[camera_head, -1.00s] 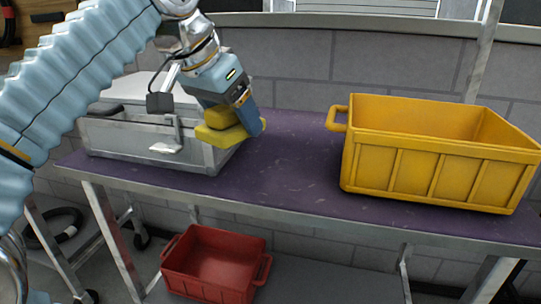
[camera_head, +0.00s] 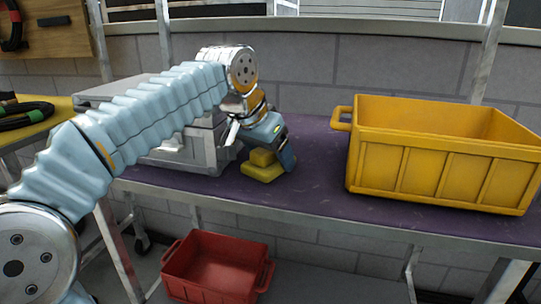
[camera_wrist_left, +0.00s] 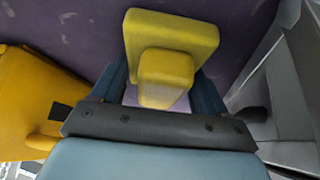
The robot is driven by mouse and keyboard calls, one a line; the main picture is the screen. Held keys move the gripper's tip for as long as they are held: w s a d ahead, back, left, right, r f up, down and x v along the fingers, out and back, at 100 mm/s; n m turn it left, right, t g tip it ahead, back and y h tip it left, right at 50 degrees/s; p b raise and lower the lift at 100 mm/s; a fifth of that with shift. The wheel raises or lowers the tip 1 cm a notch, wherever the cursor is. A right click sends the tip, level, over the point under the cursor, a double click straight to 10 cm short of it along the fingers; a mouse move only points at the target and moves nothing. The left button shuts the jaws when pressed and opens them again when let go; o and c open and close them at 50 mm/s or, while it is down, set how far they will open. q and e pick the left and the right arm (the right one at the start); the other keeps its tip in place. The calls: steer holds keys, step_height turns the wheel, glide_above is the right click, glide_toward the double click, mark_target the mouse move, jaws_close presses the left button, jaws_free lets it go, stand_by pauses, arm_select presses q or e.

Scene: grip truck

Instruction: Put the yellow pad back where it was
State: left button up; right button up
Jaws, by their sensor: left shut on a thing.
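The yellow pad (camera_head: 262,171) is a flat yellow plate with a smaller block on top. My left gripper (camera_head: 271,157) is shut on its block, at or just above the purple table top, in front of the right end of the grey metal case. I cannot tell whether the pad touches the table. In the left wrist view the pad (camera_wrist_left: 172,50) sits between the two blue fingers, with the purple surface beyond it. My right gripper is not in view.
The purple table (camera_head: 310,190) also bears a large yellow crate (camera_head: 440,175) at right. The grey metal case (camera_head: 205,150) stands behind my left arm. A red crate (camera_head: 215,270) sits below. Table between pad and yellow crate is clear.

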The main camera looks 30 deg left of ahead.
arm_select(q)
steer(key=shift+f, duration=0.1)
steer(key=o, duration=1.2)
steer(key=shift+c, duration=0.2)
steer(key=shift+s+r, duration=0.1)
steer(key=shift+r, duration=0.3)
steer(key=d+p+v, duration=0.1)
steer(key=p+v, duration=0.1)
steer(key=v, duration=0.9)
steer(key=shift+a+r+p, duration=0.2)
steer(key=shift+a+p, duration=0.1)
steer(key=shift+a, duration=0.2)
steer(key=shift+s, duration=0.1)
